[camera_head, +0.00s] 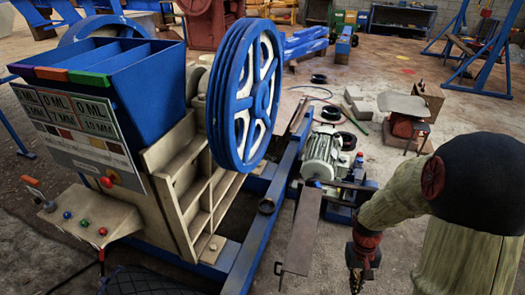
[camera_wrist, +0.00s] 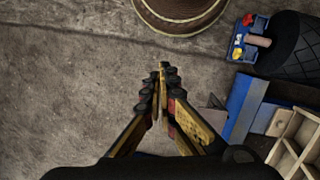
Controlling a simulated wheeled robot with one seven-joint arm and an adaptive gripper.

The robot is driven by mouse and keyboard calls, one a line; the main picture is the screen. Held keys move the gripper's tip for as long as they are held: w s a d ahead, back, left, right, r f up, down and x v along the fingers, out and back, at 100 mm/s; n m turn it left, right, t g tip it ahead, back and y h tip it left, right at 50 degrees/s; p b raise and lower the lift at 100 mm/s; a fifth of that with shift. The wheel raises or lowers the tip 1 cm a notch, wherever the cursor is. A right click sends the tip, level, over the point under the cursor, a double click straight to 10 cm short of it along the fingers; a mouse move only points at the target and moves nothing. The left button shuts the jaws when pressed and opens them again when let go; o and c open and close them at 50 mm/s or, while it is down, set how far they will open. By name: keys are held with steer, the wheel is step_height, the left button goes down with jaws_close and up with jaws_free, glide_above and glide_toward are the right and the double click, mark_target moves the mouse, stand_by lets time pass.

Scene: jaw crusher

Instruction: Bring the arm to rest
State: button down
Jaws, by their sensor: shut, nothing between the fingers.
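My gripper (camera_head: 360,280) hangs low at the lower right of the head view, at the end of my bent arm. It is clear of the machine there, to the right of a flat metal plate (camera_head: 301,232). In the wrist view my gripper (camera_wrist: 163,70) points up the picture with its black and yellow fingers together at the tips. It is shut and empty, over bare grey floor. My upper arm and elbow fill the right side of the head view.
The blue jaw crusher (camera_head: 170,150) with its large flywheel (camera_head: 243,95) and control panel (camera_head: 85,215) stands left. A motor (camera_head: 326,155) sits on its frame. In the wrist view, a round brown object (camera_wrist: 178,14), a tire (camera_wrist: 290,50) and wooden compartments (camera_wrist: 297,140) lie nearby.

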steer(key=s+a+r+t+p, duration=0.1)
steer(key=a+r, duration=0.3)
steer(key=r, duration=0.7)
steer(key=s+a+r+n+t+p, duration=0.1)
steer(key=s+a+r+t, duration=0.2)
steer(key=r, duration=0.8)
steer(key=s+a+r+n+t+p, duration=0.1)
steer(key=a+r+t, duration=0.3)
steer(key=r, duration=0.7)
steer(key=shift+s+a+r+y, duration=0.15)
steer(key=shift+s+a+y, duration=0.15)
steer(key=shift+s+a, duration=0.5)
steer(key=shift+w+a, duration=0.1)
